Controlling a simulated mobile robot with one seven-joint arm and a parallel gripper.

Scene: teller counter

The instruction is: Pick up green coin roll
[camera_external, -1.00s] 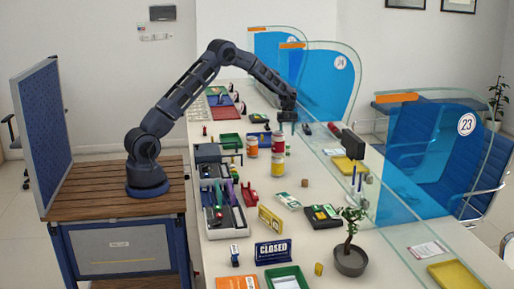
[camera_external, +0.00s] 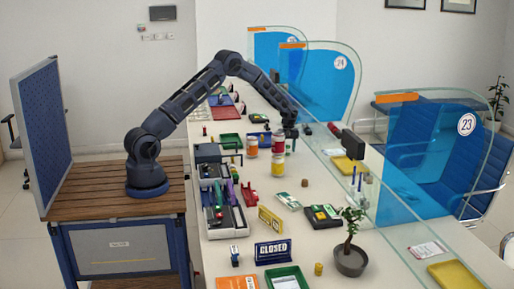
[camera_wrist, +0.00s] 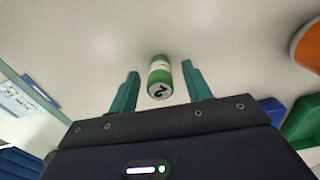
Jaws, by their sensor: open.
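The green coin roll (camera_wrist: 160,77), green with a pale band and a dark mark on its near end, is on the pale counter in the wrist view. My gripper (camera_wrist: 162,72) is open, with one teal finger on each side of the roll. Gaps show between the roll and both fingers, so the gripper is not closed on it. In the external view my gripper (camera_external: 291,142) is low over the counter, near the glass screens. I cannot make out the roll there.
Red, white and yellow canisters (camera_external: 278,157) stand near my gripper. An orange-rimmed round thing (camera_wrist: 309,45) and a green tray (camera_wrist: 304,122) are at the right in the wrist view. Glass screens (camera_external: 345,165) line the right side. The counter beyond the roll is clear.

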